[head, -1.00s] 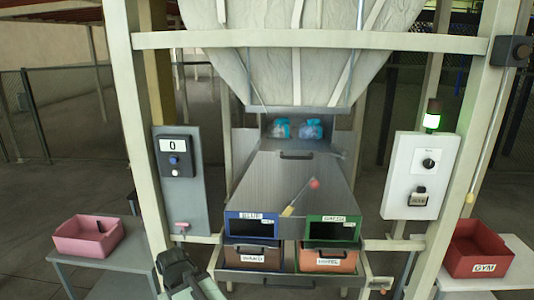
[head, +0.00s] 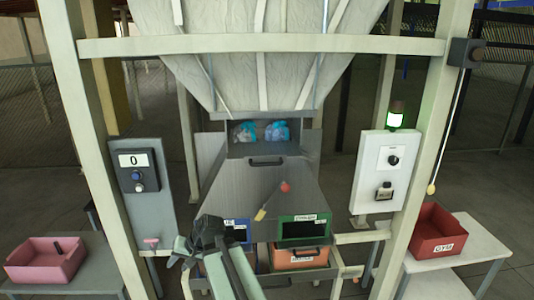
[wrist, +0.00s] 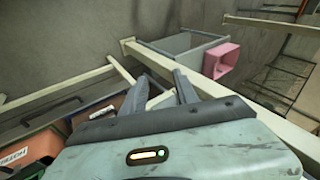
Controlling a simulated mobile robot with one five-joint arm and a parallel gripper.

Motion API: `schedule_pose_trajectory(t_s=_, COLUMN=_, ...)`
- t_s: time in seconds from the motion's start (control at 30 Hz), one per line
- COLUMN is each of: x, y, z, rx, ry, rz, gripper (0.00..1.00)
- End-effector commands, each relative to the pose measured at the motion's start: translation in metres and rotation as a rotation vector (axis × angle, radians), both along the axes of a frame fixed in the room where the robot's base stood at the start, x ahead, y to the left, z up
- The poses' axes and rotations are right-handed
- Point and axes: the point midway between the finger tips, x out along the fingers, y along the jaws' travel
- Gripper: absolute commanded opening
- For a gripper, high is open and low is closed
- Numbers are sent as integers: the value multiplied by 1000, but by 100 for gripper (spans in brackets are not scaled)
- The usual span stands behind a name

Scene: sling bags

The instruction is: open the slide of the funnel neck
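The funnel neck (head: 225,125) is a grey metal box under the pale hopper. On its front is a slide plate with a dark bar handle (head: 266,162). Blue and whitish bags (head: 262,131) show in the opening above the plate. My gripper (head: 207,228) is low and left of the handle, well apart from it, in front of the blue-framed bin. In the wrist view its two dark fingers (wrist: 162,92) stand apart with nothing between them. The slide is not in the wrist view.
A sloping chute carries a red-knobbed lever (head: 286,187). Below are the green-framed bin (head: 303,218) and an orange bin (head: 300,256). Frame posts, a counter panel (head: 139,175) and a switch panel (head: 381,170) flank it. Pink (head: 46,260) and red (head: 437,232) trays stand on side tables.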

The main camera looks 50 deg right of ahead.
Motion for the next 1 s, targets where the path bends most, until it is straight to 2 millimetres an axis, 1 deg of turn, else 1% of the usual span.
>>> schedule_pose_trajectory(t_s=0.03, x=8, y=-53, z=49, rx=81, ry=-92, rz=-152, gripper=36)
schedule_pose_trajectory(t_s=0.07, x=11, y=-84, z=71, rx=133, ry=-155, rz=-246, gripper=36)
schedule_pose_trajectory(t_s=0.1, x=11, y=-127, z=99, rx=199, ry=-240, rz=-369, gripper=36)
schedule_pose_trajectory(t_s=0.13, x=8, y=-160, z=120, rx=246, ry=-301, rz=-459, gripper=36)
schedule_pose_trajectory(t_s=0.17, x=3, y=-193, z=140, rx=288, ry=-362, rz=-546, gripper=36)
schedule_pose_trajectory(t_s=0.2, x=-8, y=-233, z=164, rx=341, ry=-435, rz=-652, gripper=36)
schedule_pose_trajectory(t_s=0.27, x=-26, y=-285, z=193, rx=404, ry=-531, rz=-784, gripper=36)
schedule_pose_trajectory(t_s=0.3, x=-40, y=-314, z=208, rx=438, ry=-585, rz=-857, gripper=36)
schedule_pose_trajectory(t_s=0.4, x=-67, y=-362, z=233, rx=499, ry=-679, rz=-983, gripper=36)
schedule_pose_trajectory(t_s=0.5, x=-82, y=-384, z=243, rx=527, ry=-726, rz=-1041, gripper=36)
schedule_pose_trajectory(t_s=0.57, x=-86, y=-389, z=244, rx=533, ry=-734, rz=-1053, gripper=36)
schedule_pose_trajectory(t_s=0.67, x=-84, y=-389, z=243, rx=534, ry=-736, rz=-1053, gripper=36)
schedule_pose_trajectory(t_s=0.77, x=-79, y=-390, z=241, rx=534, ry=-735, rz=-1051, gripper=36)
schedule_pose_trajectory(t_s=0.83, x=-71, y=-393, z=239, rx=534, ry=-734, rz=-1050, gripper=36)
schedule_pose_trajectory(t_s=1.0, x=-42, y=-402, z=233, rx=536, ry=-733, rz=-1047, gripper=36)
